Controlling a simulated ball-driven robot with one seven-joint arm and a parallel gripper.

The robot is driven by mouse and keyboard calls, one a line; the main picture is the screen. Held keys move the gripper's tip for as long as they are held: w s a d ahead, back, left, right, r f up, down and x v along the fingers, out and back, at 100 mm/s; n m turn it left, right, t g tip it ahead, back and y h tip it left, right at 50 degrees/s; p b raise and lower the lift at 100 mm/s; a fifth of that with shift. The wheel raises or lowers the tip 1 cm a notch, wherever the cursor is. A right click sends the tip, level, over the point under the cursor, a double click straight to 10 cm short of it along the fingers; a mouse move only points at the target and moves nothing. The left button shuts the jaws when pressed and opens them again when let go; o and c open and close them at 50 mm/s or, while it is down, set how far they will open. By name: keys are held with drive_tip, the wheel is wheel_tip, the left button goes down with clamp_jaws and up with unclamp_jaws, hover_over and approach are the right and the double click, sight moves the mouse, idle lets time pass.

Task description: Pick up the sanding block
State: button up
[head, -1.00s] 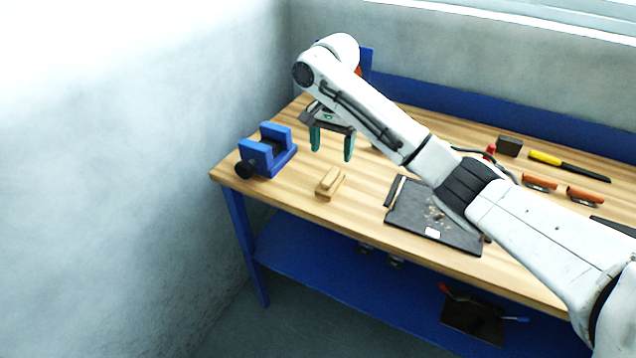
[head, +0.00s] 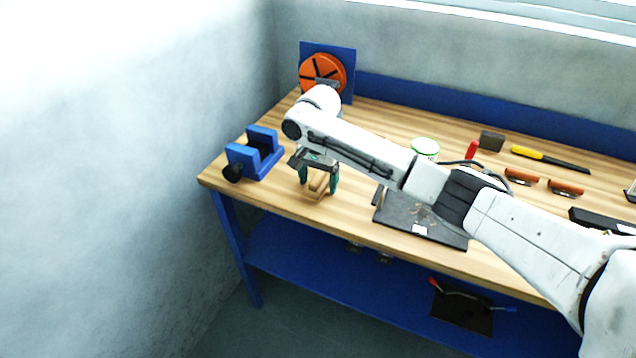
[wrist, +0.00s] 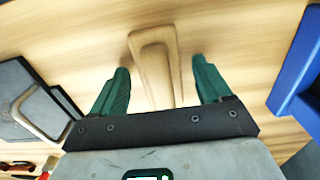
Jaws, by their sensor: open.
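The sanding block (head: 319,186) is a light wooden block with a raised grip, lying on the workbench (head: 350,222) near its front edge. It also shows in the wrist view (wrist: 155,62), on the bare wood between and beyond the fingertips. My gripper (head: 319,182) is open, with its green fingers pointing down on either side of the block in the head view. In the wrist view my gripper (wrist: 161,78) shows a gap between each finger and the block. The head view partly hides the block behind the fingers.
A blue vise (head: 254,155) stands left of the block. A dark plate (head: 416,216) lies to the right. An orange disc (head: 322,74) on a blue panel stands at the back. Orange-handled tools, a yellow-handled file (head: 550,160) and a dark block (head: 491,141) lie further right.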

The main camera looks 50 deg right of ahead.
sight(318, 176)
drive_tip(key=c, duration=1.2)
drive_tip(key=shift+r, duration=0.2)
drive_tip(key=shift+r, duration=0.25)
wheel_tip(318, 176, up, 2)
drive_tip(key=shift+r, duration=0.1)
drive_tip(key=shift+s+a+r+p, duration=0.55)
drive_tip(key=shift+s+a+r, duration=0.2)
drive_tip(key=shift+s+r, duration=1.2)
drive_tip(key=shift+s+a+r+p, duration=0.65)
drive_tip(key=shift+s+r, duration=0.75)
drive_tip(key=shift+s, duration=1.1)
drive_tip(key=shift+s+a+r+p, duration=0.45)
drive_tip(key=shift+s+a+r, duration=0.35)
drive_tip(key=shift+s+r, duration=1.15)
